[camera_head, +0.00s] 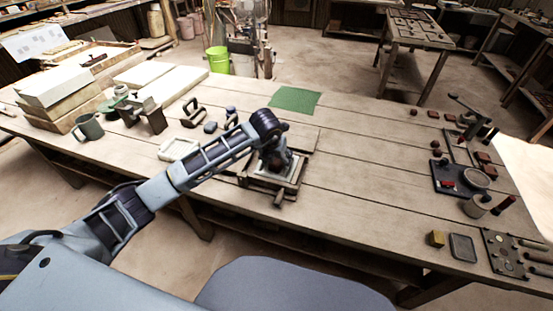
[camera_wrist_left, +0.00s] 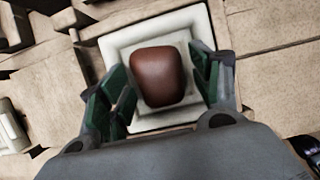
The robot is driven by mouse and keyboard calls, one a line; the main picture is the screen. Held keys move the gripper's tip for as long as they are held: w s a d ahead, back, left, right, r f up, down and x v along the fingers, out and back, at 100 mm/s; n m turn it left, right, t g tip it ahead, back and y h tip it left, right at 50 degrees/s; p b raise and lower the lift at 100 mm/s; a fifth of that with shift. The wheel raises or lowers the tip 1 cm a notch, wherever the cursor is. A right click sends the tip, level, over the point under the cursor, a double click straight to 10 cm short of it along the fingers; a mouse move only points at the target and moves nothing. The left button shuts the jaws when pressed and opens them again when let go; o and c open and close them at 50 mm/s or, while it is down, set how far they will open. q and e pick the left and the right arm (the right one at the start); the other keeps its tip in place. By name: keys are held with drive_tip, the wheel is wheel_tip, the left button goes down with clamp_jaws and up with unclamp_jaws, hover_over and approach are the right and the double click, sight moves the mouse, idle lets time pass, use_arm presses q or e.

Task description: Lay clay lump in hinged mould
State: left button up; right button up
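The clay lump (camera_wrist_left: 158,76) is reddish brown and rounded. In the left wrist view it lies inside the pale square frame of the mould (camera_wrist_left: 118,45). In the head view the mould (camera_head: 262,184) sits near the table's front edge, partly hidden by my left gripper (camera_head: 277,165). That gripper points down over the mould. In the wrist view its green-padded fingers (camera_wrist_left: 165,90) are spread on either side of the lump, with a narrow gap at the right pad. Contact at the left pad is hard to judge. My right gripper is not in view.
A green mat (camera_head: 295,100) lies behind the mould. A pale tray (camera_head: 179,149) and dark handled tools (camera_head: 193,113) stand left of it. A mug (camera_head: 89,128) and stacked slabs (camera_head: 60,88) are farther left. Small tools crowd the right end; the table between is clear.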

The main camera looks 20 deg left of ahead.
use_arm(q)
drive_tip(key=shift+o, duration=0.3)
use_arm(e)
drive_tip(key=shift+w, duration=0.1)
use_arm(q)
drive_tip(key=shift+s+r, duration=0.25)
drive_tip(key=shift+r, duration=0.45)
drive_tip(key=v, duration=1)
drive_tip(key=shift+r, duration=0.25)
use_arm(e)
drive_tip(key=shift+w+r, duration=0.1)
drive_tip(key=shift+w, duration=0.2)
use_arm(q)
drive_tip(key=shift+s, duration=0.1)
